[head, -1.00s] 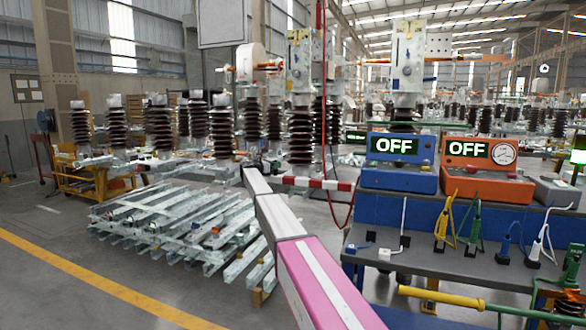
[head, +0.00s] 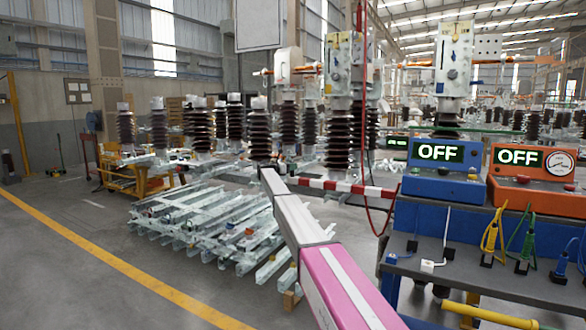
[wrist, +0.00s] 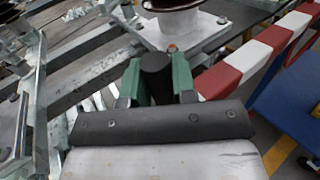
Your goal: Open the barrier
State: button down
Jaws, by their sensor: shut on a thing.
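The barrier (head: 345,187) is a red-and-white striped bar. In the head view it runs level to the right from beyond the end of my pink and white arm, past the insulator stands. In the wrist view the striped bar (wrist: 258,55) runs from beside my gripper to the upper right. My gripper (wrist: 155,80) has green fingers, shut on a dark round handle piece (wrist: 155,62) by the barrier's near end. The join between this piece and the bar is hidden by the right finger. The fingertips cannot be made out in the head view.
A blue bench (head: 400,240) with a blue OFF box (head: 440,185) and a red OFF box (head: 530,190) stands at the right. Stacked metal frames (head: 205,225) lie left of my arm. Open floor with a yellow line (head: 120,265) is at the far left.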

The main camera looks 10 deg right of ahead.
jog(key=c, duration=0.9)
grip_release()
jog(key=shift+c, duration=0.2)
jog(key=shift+s+a, duration=0.1)
jog(key=v, duration=1)
jog(key=shift+a, duration=0.25)
jog(key=shift+s, duration=0.1)
jog(key=s+d+f+m+g+y, duration=0.1)
jog(key=s+d+f+m+y, duration=0.3)
jog(key=s+f, duration=0.6)
jog(key=s+d+f+m+g+y, duration=0.1)
jog(key=s+d+f+m+g, duration=0.1)
jog(key=s+d+f, duration=0.65)
jog(key=s+d+f+m+g+y, duration=0.1)
jog(key=s+d+f+m+y, duration=0.15)
jog(key=s+f, duration=1)
jog(key=s+f+m+g+y, duration=0.1)
jog(key=s+f+m+y, duration=0.1)
jog(key=s, duration=1.1)
jog(key=s+f+m+g+y, duration=0.1)
jog(key=s+f+m+y, duration=0.2)
jog(key=s+m, duration=0.4)
jog(key=s+f+m+y, duration=0.3)
jog(key=s+m+y, duration=0.1)
jog(key=s, duration=1.6)
jog(key=shift+a+m+g, duration=0.4)
jog(key=shift+m, duration=0.05)
